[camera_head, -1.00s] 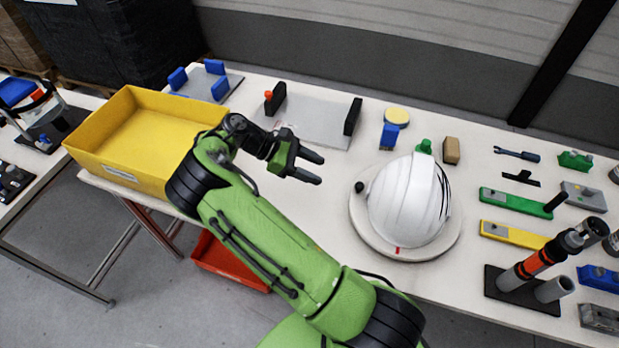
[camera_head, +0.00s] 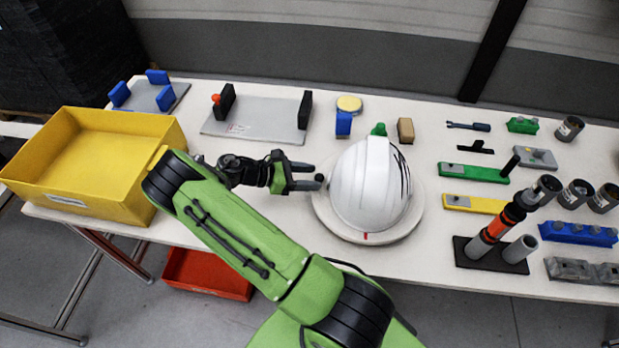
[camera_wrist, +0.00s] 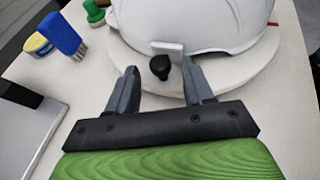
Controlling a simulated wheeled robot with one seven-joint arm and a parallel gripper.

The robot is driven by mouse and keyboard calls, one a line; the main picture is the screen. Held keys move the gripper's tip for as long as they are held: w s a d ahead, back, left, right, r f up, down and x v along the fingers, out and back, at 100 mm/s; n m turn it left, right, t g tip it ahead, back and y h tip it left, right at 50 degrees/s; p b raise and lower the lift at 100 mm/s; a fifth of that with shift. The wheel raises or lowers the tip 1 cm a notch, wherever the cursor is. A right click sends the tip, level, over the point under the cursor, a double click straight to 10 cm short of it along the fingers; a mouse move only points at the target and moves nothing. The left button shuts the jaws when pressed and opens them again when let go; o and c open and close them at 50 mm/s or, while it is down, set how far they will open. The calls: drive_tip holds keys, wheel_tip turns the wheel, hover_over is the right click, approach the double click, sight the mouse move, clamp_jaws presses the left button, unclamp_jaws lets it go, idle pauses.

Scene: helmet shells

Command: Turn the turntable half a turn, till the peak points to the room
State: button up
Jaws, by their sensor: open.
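The white helmet shell (camera_head: 368,185) sits on the round pale turntable (camera_head: 407,222), near the middle of the table. A red mark (camera_head: 365,237) shows at the helmet's front lower edge. A dark knob (camera_head: 319,178) stands at the turntable's left rim. My gripper (camera_head: 303,177) is open and empty, at the left of the turntable with its fingers toward the knob. In the wrist view, the knob (camera_wrist: 159,68) shows between and just beyond the open fingers (camera_wrist: 162,82). I cannot tell whether a finger touches it. I cannot make out the peak clearly.
A yellow bin (camera_head: 100,165) stands at the left. A grey plate with black uprights (camera_head: 255,117), a blue brush (camera_head: 343,124) and a green-topped piece (camera_head: 378,129) lie behind. A stand with an orange-banded tool (camera_head: 494,232) and several fixtures fill the right side.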

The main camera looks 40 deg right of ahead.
drive_tip(key=shift+s+d+f, duration=0.15)
drive_tip(key=shift+s+d, duration=0.05)
drive_tip(key=shift+d, duration=0.1)
drive_tip(key=shift+c, duration=0.4)
clamp_jaws()
drive_tip(key=shift+a, duration=0.15)
